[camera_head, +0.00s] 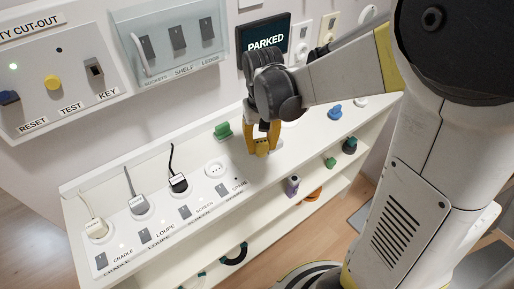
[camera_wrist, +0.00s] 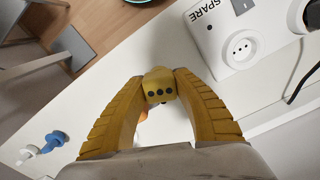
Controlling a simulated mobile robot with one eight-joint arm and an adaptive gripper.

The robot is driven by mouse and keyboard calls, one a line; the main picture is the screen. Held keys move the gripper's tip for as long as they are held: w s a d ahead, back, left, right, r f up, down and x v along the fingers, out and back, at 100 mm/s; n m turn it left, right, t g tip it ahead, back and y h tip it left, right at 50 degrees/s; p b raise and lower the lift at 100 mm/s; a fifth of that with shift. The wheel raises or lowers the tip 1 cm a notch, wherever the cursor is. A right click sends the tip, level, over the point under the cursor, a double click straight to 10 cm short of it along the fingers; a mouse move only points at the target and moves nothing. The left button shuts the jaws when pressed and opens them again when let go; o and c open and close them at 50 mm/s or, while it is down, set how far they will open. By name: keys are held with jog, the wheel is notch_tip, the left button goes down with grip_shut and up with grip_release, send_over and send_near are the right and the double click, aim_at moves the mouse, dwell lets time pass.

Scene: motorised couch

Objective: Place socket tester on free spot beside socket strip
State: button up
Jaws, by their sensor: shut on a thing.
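My gripper (camera_head: 263,135) is shut on the socket tester (camera_head: 262,147), a small yellow block. In the wrist view the socket tester (camera_wrist: 160,86) shows several dark dots on its face, between my yellow fingertips (camera_wrist: 160,84). The white socket strip (camera_head: 160,218) lies on the shelf top to the left of my gripper. Its SPARE socket (camera_head: 215,168) is empty, and that end of the strip (camera_wrist: 213,48) is at upper right in the wrist view. The tester is over the bare shelf top beside this end; I cannot tell whether it touches the surface.
Plugs with cords fill the other sockets, including a black plug (camera_head: 178,183). A green object (camera_head: 222,130) stands behind my gripper to the left. A blue object (camera_head: 335,112) stands farther right. The shelf top (camera_head: 285,150) right of the tester is bare. Lower shelves hold small items.

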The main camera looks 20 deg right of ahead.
aim_at(261, 154)
jog(key=shift+f+b, duration=0.9)
jog(key=shift+f, duration=1.05)
jog(key=shift+f, duration=0.2)
jog(key=o, duration=1)
jog(key=shift+o, duration=0.3)
jog(key=shift+r, duration=0.1)
